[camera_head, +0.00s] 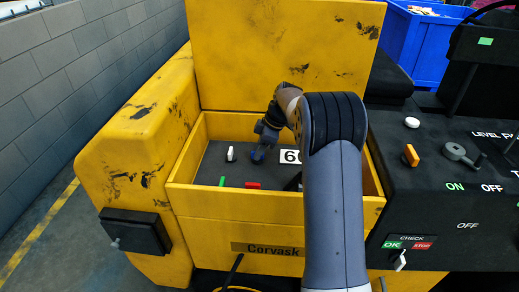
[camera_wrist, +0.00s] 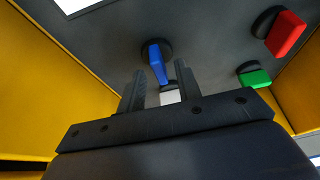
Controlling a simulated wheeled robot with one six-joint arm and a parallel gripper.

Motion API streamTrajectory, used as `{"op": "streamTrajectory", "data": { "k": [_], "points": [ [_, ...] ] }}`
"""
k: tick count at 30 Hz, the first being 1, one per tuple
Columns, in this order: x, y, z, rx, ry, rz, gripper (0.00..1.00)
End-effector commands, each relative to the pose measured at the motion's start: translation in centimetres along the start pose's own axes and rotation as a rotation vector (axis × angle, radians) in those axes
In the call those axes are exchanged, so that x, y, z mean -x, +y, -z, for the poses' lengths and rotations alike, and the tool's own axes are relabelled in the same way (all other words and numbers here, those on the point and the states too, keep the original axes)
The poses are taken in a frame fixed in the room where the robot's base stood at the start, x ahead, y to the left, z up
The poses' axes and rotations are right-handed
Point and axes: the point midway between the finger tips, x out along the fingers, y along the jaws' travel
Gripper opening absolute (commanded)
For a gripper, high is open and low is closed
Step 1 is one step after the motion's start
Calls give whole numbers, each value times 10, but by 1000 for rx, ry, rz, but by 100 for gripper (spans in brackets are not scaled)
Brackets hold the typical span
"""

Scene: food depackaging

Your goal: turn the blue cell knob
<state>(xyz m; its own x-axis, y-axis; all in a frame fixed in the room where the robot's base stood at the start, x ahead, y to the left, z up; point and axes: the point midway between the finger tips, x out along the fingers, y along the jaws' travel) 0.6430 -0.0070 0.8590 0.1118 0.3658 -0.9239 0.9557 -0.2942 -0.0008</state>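The blue knob (camera_wrist: 157,62) stands on a round dark base on the dark panel in the wrist view. My gripper (camera_wrist: 160,70) is open, with one finger on each side of the knob's near end. I see a gap on both sides, and I cannot tell how deep the fingers reach past it. In the head view my gripper (camera_head: 261,146) points down into the yellow box, and it mostly hides the blue knob there.
A white knob (camera_head: 231,153), a green knob (camera_head: 222,181) and a red knob (camera_head: 252,185) share the panel. A white number label (camera_head: 290,156) lies right of my gripper. Yellow box walls (camera_head: 235,205) surround the panel. A black control console (camera_head: 440,215) stands at right.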

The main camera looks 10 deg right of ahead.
Motion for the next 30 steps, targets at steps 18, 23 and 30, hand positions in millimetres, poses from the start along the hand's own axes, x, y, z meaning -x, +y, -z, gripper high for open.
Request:
{"op": "streamTrajectory", "data": {
  "k": [18,23,30],
  "points": [
    [100,0,0,0,0,-2,33],
    [105,0,0,0,0,0,33],
    [105,0,0,0,0,0,33]
  ]
}}
